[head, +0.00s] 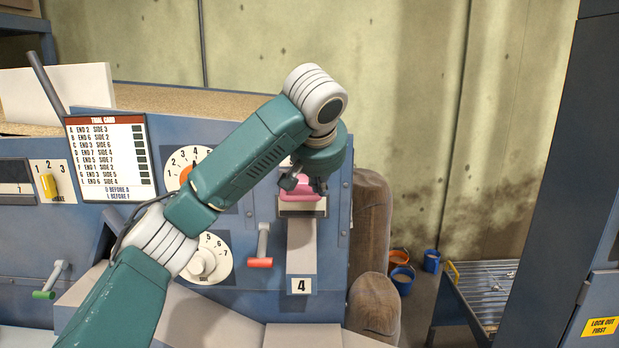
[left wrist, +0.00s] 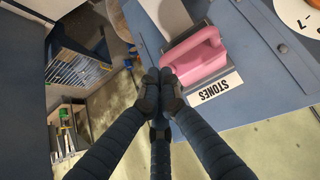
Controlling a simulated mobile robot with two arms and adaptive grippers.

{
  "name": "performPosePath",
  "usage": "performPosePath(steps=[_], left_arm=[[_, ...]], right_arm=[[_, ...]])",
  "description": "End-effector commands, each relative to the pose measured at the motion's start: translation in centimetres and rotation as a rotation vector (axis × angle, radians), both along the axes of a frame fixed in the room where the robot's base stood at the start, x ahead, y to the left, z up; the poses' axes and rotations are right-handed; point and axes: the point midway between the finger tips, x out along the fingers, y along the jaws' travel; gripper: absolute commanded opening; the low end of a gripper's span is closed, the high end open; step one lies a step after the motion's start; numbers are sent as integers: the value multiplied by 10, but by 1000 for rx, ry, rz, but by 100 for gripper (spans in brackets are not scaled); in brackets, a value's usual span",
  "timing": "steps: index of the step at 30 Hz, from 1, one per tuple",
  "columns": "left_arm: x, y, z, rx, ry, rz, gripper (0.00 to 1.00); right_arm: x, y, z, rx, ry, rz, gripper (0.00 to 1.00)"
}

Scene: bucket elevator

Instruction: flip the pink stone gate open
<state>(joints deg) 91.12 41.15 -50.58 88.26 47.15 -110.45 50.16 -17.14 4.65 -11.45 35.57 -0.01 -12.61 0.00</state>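The pink stone gate (head: 303,190) is on the front of the blue machine, at the top of a pale chute, partly hidden by my left gripper. The left wrist view shows it as a pink flap (left wrist: 196,58) with a raised handle, beside a white STONES label (left wrist: 215,90). My left gripper (left wrist: 161,88) has its dark fingertips together, with nothing seen between them. They are close to the handle's near end; I cannot tell whether they touch it. In the head view the left gripper (head: 303,186) is in front of the gate. My right gripper is not in view.
A red-handled lever (head: 261,258) and a round dial (head: 205,262) are left of the chute marked 4 (head: 301,286). Brown sacks (head: 371,225) stand to its right. Buckets (head: 401,278) and a metal grate (head: 487,285) are farther right. A trial card (head: 111,157) is at left.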

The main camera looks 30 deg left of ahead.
Motion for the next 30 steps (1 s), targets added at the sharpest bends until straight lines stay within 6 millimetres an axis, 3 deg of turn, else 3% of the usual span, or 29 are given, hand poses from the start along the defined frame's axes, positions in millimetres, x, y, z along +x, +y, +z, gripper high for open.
performPosePath(steps=[1,3,7,14,21,30], left_arm=[[-11,9,24,1,-16,32,0],[-22,15,41,-1,-25,61,0],[-31,20,51,-3,-28,85,0],[-17,28,31,-8,-23,83,0],[9,45,4,-3,-25,86,0],[26,54,-18,-4,-31,84,0]], right_arm=[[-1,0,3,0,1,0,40],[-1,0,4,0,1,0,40],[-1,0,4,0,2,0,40],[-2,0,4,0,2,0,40],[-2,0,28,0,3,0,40],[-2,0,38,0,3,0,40]])
